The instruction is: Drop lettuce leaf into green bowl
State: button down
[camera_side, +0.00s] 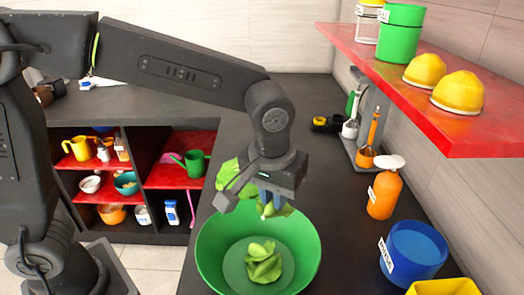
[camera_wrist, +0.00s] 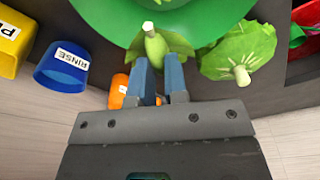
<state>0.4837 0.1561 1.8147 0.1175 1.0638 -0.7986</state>
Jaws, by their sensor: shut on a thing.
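My gripper (camera_side: 268,196) is shut on a green lettuce leaf (camera_side: 276,211) and holds it over the green bowl (camera_side: 212,250). In the wrist view, my two blue fingers (camera_wrist: 159,62) have the leaf's pale stem (camera_wrist: 154,44) between and just beyond them, with the green bowl (camera_wrist: 100,18) behind. Another lettuce piece (camera_side: 264,266) lies inside the bowl; its edge shows at the top of the wrist view (camera_wrist: 172,3). A further leaf (camera_side: 226,174) is beside the bowl, partly hidden by my gripper; it shows at right in the wrist view (camera_wrist: 242,48).
An orange bottle (camera_side: 383,192), a blue container labelled RINSE (camera_side: 416,254) and a yellow container (camera_side: 443,287) stand right of the bowl. A red shelf (camera_side: 460,125) overhangs the right side. The dark counter (camera_side: 335,190) is clear between bowl and bottle.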

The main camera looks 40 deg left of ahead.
aim_at(267, 216)
jog(key=s, duration=0.2)
jog(key=s+d, duration=0.1)
jog(key=shift+f, duration=0.25)
jog(key=shift+s+f, duration=0.15)
jog(key=shift+f, duration=2.9)
jog(key=c, duration=1.1)
grip_release()
